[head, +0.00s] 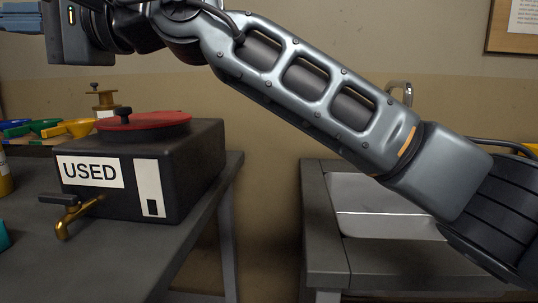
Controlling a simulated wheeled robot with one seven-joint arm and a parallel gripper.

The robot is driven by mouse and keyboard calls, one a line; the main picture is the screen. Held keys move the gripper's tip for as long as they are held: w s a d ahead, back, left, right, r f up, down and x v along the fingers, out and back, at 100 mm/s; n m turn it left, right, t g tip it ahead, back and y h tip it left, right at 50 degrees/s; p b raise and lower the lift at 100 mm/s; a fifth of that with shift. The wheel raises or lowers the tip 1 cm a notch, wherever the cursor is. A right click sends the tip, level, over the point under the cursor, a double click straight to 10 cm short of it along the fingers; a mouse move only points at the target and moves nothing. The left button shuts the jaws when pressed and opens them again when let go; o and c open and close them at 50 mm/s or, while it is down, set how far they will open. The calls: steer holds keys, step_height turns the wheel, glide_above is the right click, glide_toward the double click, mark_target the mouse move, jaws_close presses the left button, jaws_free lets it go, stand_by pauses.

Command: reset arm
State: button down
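My arm crosses the upper part of the head view, from the lower right to the upper left. My gripper (18,18) is at the top left corner, partly cut off by the frame's edge. It is in the air above the left workbench. Its fingertips do not show clearly, so I cannot tell whether it is open or shut. No object shows in it.
A black box labelled USED (140,168), with a red lid (155,121) and brass tap (72,212), stands on the left workbench (120,262). Coloured funnels (45,128) lie behind it. A sink (385,215) is at right. A gap separates the benches.

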steer(key=s+d+f+n+t+y+b, duration=0.1)
steer(key=d+f+n+t+b, duration=0.1)
steer(key=d+f+n+t, duration=1.05)
steer(key=s+d+f+n+t+y+b, duration=0.15)
steer(key=d+f+n+t, duration=0.5)
steer(key=f+n, duration=1.15)
steer(key=s+d+f+m+t+h+b, duration=0.1)
steer(key=s+d+f+m+h+b, duration=0.1)
steer(key=s+d+f+m+h, duration=0.75)
steer(key=s+d+f+m+t+h+b, duration=0.1)
steer(key=s+d+f+m+h+b, duration=0.1)
steer(key=s+d+f+m+h, duration=0.65)
steer(key=s+d+f+m+g+h+b, duration=0.2)
steer(key=s+d+f+m+g+h, duration=0.35)
steer(key=s+d+m, duration=0.85)
step_height(320, 180, up, 24)
steer(key=y+p, duration=0.2)
steer(key=p, duration=2.3)
steer(key=shift+s+n+p, duration=0.4)
steer(key=shift+n, duration=0.05)
steer(key=shift+f, duration=0.1)
